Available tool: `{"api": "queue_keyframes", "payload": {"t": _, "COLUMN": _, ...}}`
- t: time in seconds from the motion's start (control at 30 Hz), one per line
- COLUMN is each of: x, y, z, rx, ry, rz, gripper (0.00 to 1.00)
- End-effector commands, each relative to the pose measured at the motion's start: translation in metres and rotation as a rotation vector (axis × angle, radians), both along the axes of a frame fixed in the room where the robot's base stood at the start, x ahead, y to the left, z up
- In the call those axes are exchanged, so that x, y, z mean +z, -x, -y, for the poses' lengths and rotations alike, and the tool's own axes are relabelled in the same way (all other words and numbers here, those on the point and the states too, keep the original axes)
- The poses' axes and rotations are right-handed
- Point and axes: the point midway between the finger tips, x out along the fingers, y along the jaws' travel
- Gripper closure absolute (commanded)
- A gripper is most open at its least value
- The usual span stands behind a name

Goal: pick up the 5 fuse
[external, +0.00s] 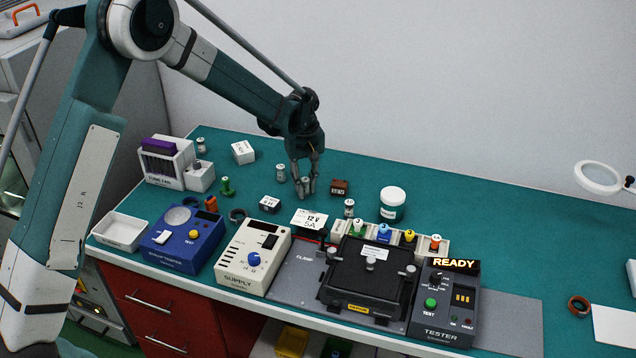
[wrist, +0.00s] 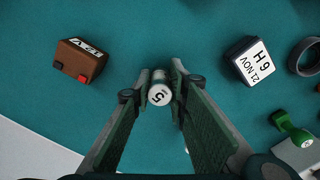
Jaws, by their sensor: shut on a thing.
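The 5 fuse (wrist: 160,95) is a small cylinder with a white end cap marked 5. It stands between my two fingertips in the wrist view. My gripper (wrist: 157,92) is shut on it, one finger on each side. In the external view my gripper (external: 305,188) points down at the back middle of the teal bench, and its fingers partly cover the fuse. I cannot tell whether the fuse touches the bench.
A brown 12V block (external: 340,187) stands right of my gripper, and a dark white-topped block (external: 269,204) stands left. Another fuse-like cylinder (external: 281,173) is close on the left. A white-lidded jar (external: 392,204), supply (external: 253,257) and tester (external: 444,302) stand nearer the front.

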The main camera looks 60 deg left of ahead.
Motion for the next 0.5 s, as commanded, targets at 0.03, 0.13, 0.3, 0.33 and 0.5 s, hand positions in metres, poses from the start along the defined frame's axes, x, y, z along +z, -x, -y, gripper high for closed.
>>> {"api": "queue_keyframes", "payload": {"t": 0.03, "x": 0.001, "y": 0.000, "z": 0.000, "rx": 0.000, "ry": 0.000, "rz": 0.000, "gripper": 0.95}}
{"api": "queue_keyframes", "payload": {"t": 0.13, "x": 0.005, "y": 0.000, "z": 0.000, "rx": 0.000, "ry": 0.000, "rz": 0.000, "gripper": 0.95}}
{"api": "queue_keyframes", "payload": {"t": 0.3, "x": 0.019, "y": 0.000, "z": 0.000, "rx": 0.000, "ry": 0.000, "rz": 0.000, "gripper": 0.95}}
{"api": "queue_keyframes", "payload": {"t": 0.33, "x": 0.022, "y": 0.000, "z": 0.000, "rx": 0.000, "ry": 0.000, "rz": 0.000, "gripper": 0.95}}
{"api": "queue_keyframes", "payload": {"t": 0.5, "x": 0.046, "y": 0.000, "z": 0.000, "rx": 0.000, "ry": 0.000, "rz": 0.000, "gripper": 0.95}}
